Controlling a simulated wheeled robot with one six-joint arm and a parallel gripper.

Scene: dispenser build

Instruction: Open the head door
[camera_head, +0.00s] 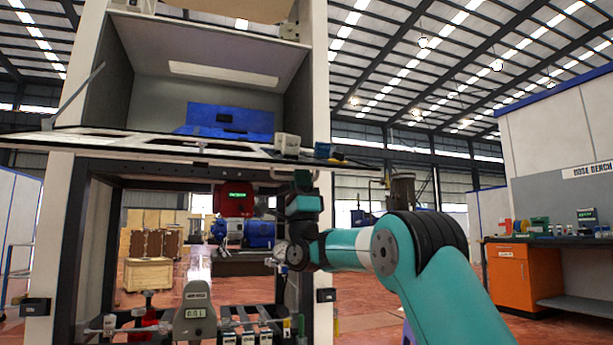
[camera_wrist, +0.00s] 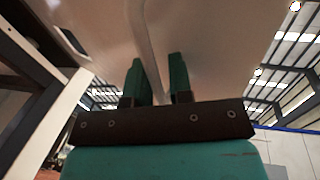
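The head door appears to be the wide, pale, dark-edged panel (camera_head: 110,139) across the front of the tall dispenser cabinet (camera_head: 319,80). In the head view it is seen nearly edge-on, lying about level, with the head compartment (camera_head: 220,105) showing open above it. My gripper (camera_head: 301,183) is just below the panel's right part, pointing up. In the wrist view its two green fingers (camera_wrist: 159,80) stand apart below a broad pale surface (camera_wrist: 215,45). A thin pale strip (camera_wrist: 150,45) runs between them; I see no clear grip on it. Whether the fingertips touch the surface is unclear.
A blue box (camera_head: 230,118) sits inside the head compartment. A slanted strut (camera_head: 80,96) stands at its left. Below are a red meter (camera_head: 234,199) and a grey gauge (camera_head: 195,313). An orange-fronted bench (camera_head: 521,277) is at right. Open floor (camera_head: 365,322) lies between.

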